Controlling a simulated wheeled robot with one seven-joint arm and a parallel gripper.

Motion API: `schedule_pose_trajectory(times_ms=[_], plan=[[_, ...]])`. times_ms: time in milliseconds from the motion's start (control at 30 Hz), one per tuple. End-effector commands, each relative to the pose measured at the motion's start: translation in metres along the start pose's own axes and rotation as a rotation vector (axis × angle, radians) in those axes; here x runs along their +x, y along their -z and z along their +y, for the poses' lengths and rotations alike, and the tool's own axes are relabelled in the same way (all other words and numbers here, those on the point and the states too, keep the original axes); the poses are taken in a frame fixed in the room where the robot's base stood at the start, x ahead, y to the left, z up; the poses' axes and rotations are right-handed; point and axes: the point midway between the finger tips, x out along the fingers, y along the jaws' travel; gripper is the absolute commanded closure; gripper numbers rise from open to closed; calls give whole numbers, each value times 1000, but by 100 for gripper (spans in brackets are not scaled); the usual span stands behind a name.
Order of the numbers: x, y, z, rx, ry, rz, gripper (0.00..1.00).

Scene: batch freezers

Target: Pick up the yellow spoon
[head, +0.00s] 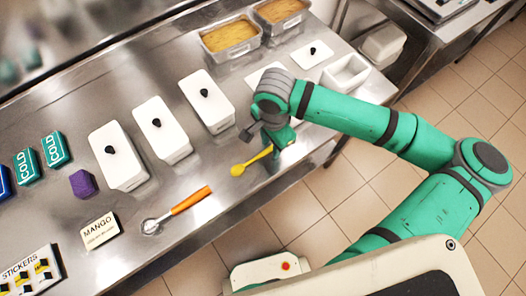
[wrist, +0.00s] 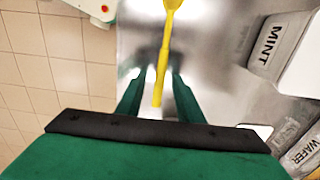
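The yellow spoon (head: 239,169) lies near the front edge of the steel counter, its bowl to the left and its handle running under my gripper (head: 275,146). In the wrist view the spoon's handle (wrist: 164,60) runs down between the two green fingers of my gripper (wrist: 157,76). The fingers are open, with a gap on each side of the handle. Whether the fingertips reach down to the counter is not clear. In the head view my gripper hides the handle's far end.
An orange-handled scoop (head: 191,200) lies to the left on the counter (head: 225,140). White lidded tubs (head: 161,128) stand behind. A mango sign (head: 100,231), purple block (head: 82,183) and stickers box (head: 33,272) are farther left. Tubs (head: 229,38) of yellow food stand at the back.

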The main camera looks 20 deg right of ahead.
Motion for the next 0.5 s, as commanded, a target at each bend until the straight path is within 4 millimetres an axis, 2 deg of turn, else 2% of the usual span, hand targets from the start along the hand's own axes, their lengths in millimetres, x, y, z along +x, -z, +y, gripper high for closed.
schedule_pose_trajectory(times_ms=[33,167,200,500], plan=[[0,0,0,0,0,0,66],[0,0,0,0,0,0,97],[0,0,0,0,0,0,100],[-1,0,0,0,0,0,100]])
